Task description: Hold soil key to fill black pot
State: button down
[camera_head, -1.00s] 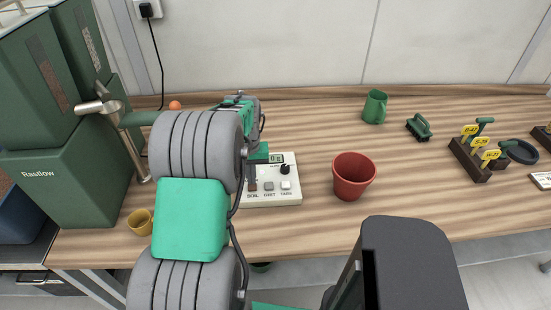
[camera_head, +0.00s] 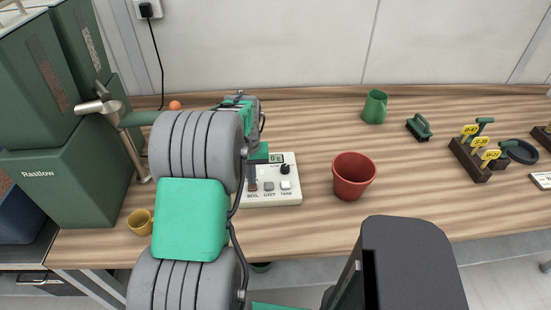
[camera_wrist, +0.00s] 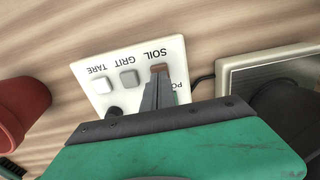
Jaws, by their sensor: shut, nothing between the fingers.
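The cream control box (camera_head: 285,198) stands on the bench in the head view, with SOIL, GRIT and TARE keys. The brown-red soil key (camera_head: 253,187) is the leftmost; it also shows in the wrist view (camera_wrist: 159,68). My gripper (camera_wrist: 164,80) is shut and empty, its fingertips at the soil key and overlapping it in the wrist view. I cannot tell whether the key is pressed down. A dark rounded thing (camera_wrist: 290,112) sits on a grey-framed plate in the wrist view, partly cut off; it may be the black pot. My arm hides that spot in the head view.
A red-brown pot (camera_head: 353,178) stands right of the box. A green mug (camera_head: 375,106), a green-handled brush (camera_head: 419,127) and a label rack (camera_head: 474,158) are farther right. A yellow cup (camera_head: 140,222) and green Rastlow bins (camera_head: 68,180) are at left.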

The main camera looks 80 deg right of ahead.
jog(key=shift+f, duration=0.2)
jog(key=shift+f+b, duration=0.6)
jog(key=shift+f, duration=0.3)
notch_tip(320, 180, up, 5)
jog(key=p, duration=0.3)
jog(key=shift+r+p, duration=0.1)
jog(key=shift+p, duration=0.2)
dwell(0.8)
